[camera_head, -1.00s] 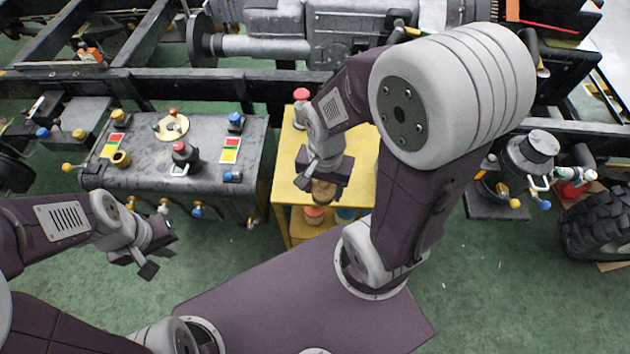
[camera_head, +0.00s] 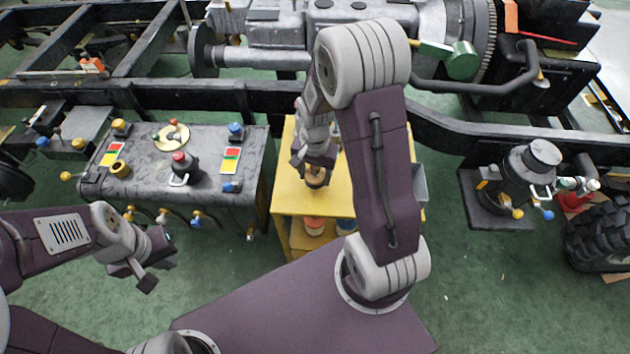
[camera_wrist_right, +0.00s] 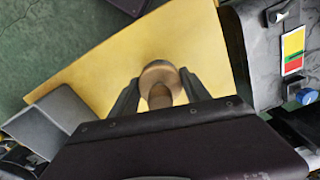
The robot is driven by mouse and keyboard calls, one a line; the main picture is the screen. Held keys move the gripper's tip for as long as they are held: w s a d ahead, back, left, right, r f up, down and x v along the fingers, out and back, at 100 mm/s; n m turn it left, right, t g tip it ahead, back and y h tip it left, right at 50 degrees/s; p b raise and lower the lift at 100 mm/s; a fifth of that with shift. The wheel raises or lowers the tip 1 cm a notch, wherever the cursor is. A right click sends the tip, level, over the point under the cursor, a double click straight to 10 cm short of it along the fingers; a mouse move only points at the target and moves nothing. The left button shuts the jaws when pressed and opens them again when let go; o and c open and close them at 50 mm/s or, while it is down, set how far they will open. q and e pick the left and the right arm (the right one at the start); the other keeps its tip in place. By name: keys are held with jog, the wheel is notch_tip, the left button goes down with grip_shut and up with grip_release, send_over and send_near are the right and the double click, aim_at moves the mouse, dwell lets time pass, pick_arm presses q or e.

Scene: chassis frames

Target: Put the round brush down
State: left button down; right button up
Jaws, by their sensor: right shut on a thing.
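The round brush (camera_head: 316,181) has a brown round head and hangs below my right gripper (camera_head: 314,168) in the head view. The right wrist view shows the brush (camera_wrist_right: 160,76) between the two dark fingers of that gripper (camera_wrist_right: 160,92), which is shut on it. Brush and gripper are over the yellow cart top (camera_head: 288,195). I cannot tell whether the brush touches the surface. My left gripper (camera_head: 146,274) is at the left, away from the cart, with its fingers apart and nothing between them.
A grey tank (camera_head: 210,145) with valves and coloured caps stands left of the cart. A grey bin (camera_wrist_right: 62,118) sits at the cart's side in the wrist view. The black chassis rail (camera_head: 160,93) runs behind. Bare yellow surface surrounds the brush.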

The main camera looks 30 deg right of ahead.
aim_at(315, 177)
notch_tip(315, 177, down, 3)
jog(key=shift+f+b, duration=0.2)
jog(key=shift+b, duration=0.2)
jog(key=shift+f, duration=0.15)
jog(key=o, duration=1.5)
jog(key=shift+c, duration=0.2)
